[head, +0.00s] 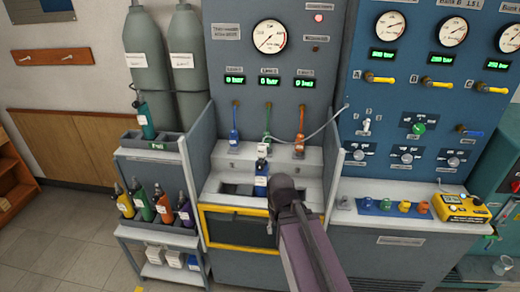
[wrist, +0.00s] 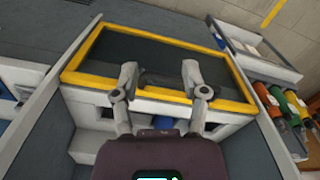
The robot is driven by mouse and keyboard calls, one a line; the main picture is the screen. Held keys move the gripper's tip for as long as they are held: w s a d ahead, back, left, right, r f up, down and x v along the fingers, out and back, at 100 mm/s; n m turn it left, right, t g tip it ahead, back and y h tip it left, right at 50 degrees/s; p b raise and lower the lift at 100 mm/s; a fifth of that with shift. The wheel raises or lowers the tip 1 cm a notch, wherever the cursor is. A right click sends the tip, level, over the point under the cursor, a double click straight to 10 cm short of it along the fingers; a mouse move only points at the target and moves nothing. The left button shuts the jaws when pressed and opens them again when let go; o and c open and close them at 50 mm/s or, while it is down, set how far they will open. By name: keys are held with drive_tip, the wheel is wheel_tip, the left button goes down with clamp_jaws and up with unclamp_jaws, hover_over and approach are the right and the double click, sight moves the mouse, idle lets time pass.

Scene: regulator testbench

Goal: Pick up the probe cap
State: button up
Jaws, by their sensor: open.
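I cannot pick out the probe cap for certain. Several small coloured caps, blue, yellow and orange among them (head: 404,206), sit in a row on the ledge of the right blue panel, in the head view. A yellow handheld meter (head: 460,208) lies at the right end of this ledge. My gripper (head: 283,183) is in front of the middle bench, left of and apart from the caps. In the wrist view my gripper (wrist: 159,78) has its two fingers spread, with nothing held between them, over the yellow-framed dark window (wrist: 103,48).
A dark blue bottle (head: 261,184) stands in the middle bench recess. Coloured bottles (head: 163,207) stand on the left rack, below a bin with a teal bottle (head: 145,121). Grey cylinders (head: 146,62) stand behind. A thin grey divider (head: 335,170) separates the middle bench from the right ledge.

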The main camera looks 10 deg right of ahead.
drive_tip(key=o, duration=0.4)
drive_tip(key=shift+o, duration=0.8)
drive_tip(key=shift+w+d+r, duration=0.1)
drive_tip(key=shift+w+r, duration=0.1)
wheel_tip(320, 180, up, 24)
drive_tip(key=m+p, duration=0.4)
drive_tip(key=p, duration=2.1)
hover_over(262, 145)
drive_tip(key=shift+f+b, duration=0.15)
drive_tip(key=shift+b, duration=0.3)
wheel_tip(262, 145, down, 8)
drive_tip(key=b, duration=0.8)
drive_tip(key=shift+s+f, duration=0.1)
